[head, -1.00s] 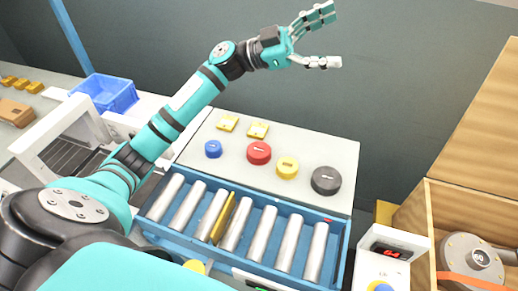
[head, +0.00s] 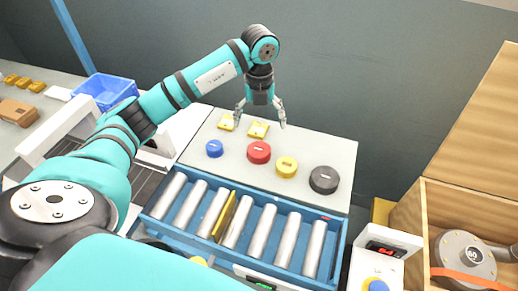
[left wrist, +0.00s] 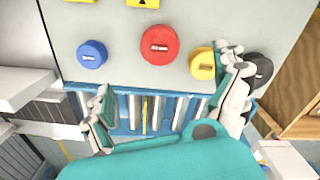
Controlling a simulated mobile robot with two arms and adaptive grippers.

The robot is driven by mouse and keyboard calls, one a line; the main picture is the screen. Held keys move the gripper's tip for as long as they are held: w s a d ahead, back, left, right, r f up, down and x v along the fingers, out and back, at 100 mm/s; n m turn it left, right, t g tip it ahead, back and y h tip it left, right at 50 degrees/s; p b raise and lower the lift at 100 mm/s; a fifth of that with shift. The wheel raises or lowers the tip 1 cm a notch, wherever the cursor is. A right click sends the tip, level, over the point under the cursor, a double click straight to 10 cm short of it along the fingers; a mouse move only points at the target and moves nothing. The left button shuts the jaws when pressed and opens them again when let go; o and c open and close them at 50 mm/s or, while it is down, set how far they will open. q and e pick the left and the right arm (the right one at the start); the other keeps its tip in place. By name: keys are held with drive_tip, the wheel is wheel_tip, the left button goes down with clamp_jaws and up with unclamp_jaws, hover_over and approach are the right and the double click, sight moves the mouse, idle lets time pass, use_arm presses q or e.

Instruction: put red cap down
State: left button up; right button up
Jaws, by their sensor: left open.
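The red cap (head: 259,153) rests on the pale bench top (head: 232,172), between the blue cap (head: 214,148) and the yellow cap (head: 286,166). The black cap (head: 323,180) is farther right. In the left wrist view, the red cap (left wrist: 159,45) is ahead of and between the spread fingers. My left gripper (head: 260,120) is open and empty, pointing down above the back of the bench near the red cap. It also shows open in the left wrist view (left wrist: 165,85), one finger partly hiding the yellow and black caps. My right gripper is out of view.
Two yellow plates (head: 258,130) lie behind the caps. A blue roller tray (head: 262,235) runs along the bench front. A blue bin (head: 106,90) stands at left. A wooden crate (head: 410,215) holding a round grey weight (head: 465,252) stands at right.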

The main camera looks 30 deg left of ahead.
use_arm(q)
drive_tip(key=p, duration=0.1)
hover_over(259, 150)
wheel_tip(259, 150, down, 7)
drive_tip(key=shift+w+f, duration=0.1)
wheel_tip(259, 150, down, 5)
drive_tip(key=shift+r+p, duration=0.15)
drive_tip(key=shift+p, duration=0.85)
drive_tip(key=shift+f, duration=0.4)
drive_tip(key=c, duration=1.2)
drive_tip(key=shift+o, duration=0.2)
drive_tip(key=shift+r, duration=0.1)
